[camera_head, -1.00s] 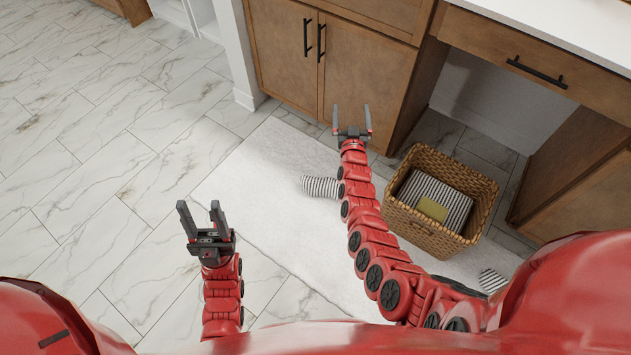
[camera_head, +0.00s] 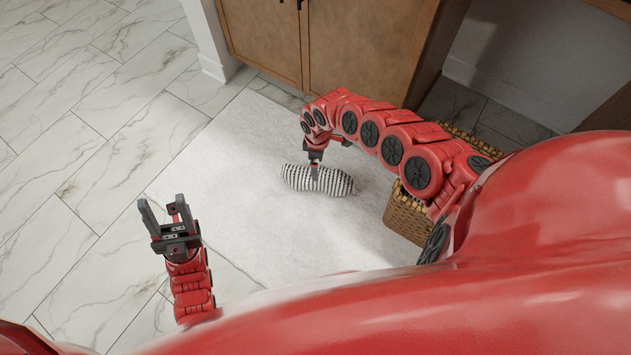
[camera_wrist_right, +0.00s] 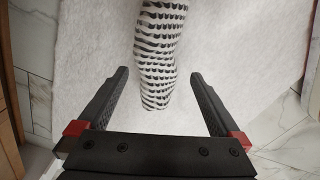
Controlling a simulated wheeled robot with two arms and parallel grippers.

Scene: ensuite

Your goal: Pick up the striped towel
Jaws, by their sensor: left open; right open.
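The striped towel (camera_head: 335,183), rolled up in black and white stripes, lies on the white mat (camera_head: 220,165). My right gripper (camera_head: 316,177) is over the towel and partly hides it, its fingers pointing down. In the right wrist view the towel (camera_wrist_right: 158,55) runs from the top edge to between the fingertips of the open right gripper (camera_wrist_right: 158,80). The jaws are apart, with mat showing on both sides of the towel. My left gripper (camera_head: 163,212) is open and empty, over the tiles left of the mat.
A wicker basket (camera_head: 408,217) stands right of the towel, mostly hidden behind my right arm. Wooden cabinets (camera_head: 350,50) stand along the back. Marble floor tiles (camera_head: 70,130) are clear on the left.

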